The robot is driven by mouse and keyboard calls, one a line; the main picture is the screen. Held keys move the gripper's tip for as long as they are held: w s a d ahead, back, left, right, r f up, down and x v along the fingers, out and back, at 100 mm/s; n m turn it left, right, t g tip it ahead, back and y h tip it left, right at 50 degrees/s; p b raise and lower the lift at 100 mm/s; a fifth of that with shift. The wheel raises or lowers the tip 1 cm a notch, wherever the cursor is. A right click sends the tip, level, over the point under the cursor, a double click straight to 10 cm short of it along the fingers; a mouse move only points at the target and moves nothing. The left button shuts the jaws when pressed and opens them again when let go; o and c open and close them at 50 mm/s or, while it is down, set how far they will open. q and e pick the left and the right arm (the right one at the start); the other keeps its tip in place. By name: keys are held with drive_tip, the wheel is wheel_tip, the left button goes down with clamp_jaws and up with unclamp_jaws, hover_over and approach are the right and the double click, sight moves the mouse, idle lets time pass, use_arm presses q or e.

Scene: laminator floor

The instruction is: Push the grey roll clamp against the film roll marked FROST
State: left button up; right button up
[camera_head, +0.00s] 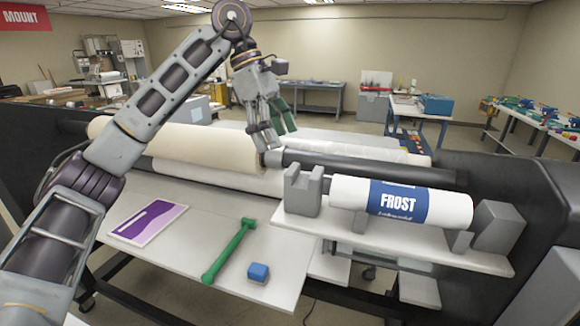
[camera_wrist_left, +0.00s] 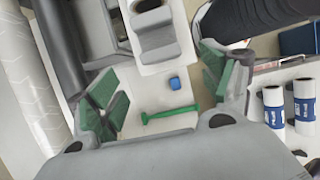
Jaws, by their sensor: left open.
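The film roll marked FROST (camera_head: 345,192), white with a blue label, lies on a white shelf (camera_head: 400,250) at the right of the head view. A grey notched block (camera_head: 303,192), which looks like the roll clamp, stands at the roll's left end. I cannot tell whether it touches the roll. The notched grey clamp also shows at the top of the wrist view (camera_wrist_left: 157,38). My left gripper (camera_head: 275,135) is open and empty, above and behind the clamp, with its green-padded fingers apart in the wrist view (camera_wrist_left: 160,92). My right gripper is out of view.
Another grey block (camera_head: 498,226) stands at the roll's right end. A cream roll (camera_head: 200,147) and dark roller (camera_head: 370,168) run behind. Labelled white rolls (camera_wrist_left: 275,97) stand at right in the wrist view.

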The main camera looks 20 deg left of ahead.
sight(313, 172)
use_arm(q)
drive_tip(key=shift+p+x, duration=0.45)
drive_tip(key=shift+x, duration=3.5)
drive_tip(key=c, duration=1.4)
drive_tip(key=shift+s+d+b, duration=0.1)
drive_tip(key=shift+d+b, duration=0.2)
drive_tip(key=shift+d, duration=2.15)
drive_tip(key=shift+c, duration=0.2)
drive_tip(key=o, duration=1.2)
drive_tip(key=shift+c, duration=0.2)
drive_tip(key=shift+o, duration=1.4)
drive_tip(key=shift+d, duration=0.2)
drive_tip(key=shift+a+r, duration=0.1)
drive_tip(key=shift+a, duration=0.1)
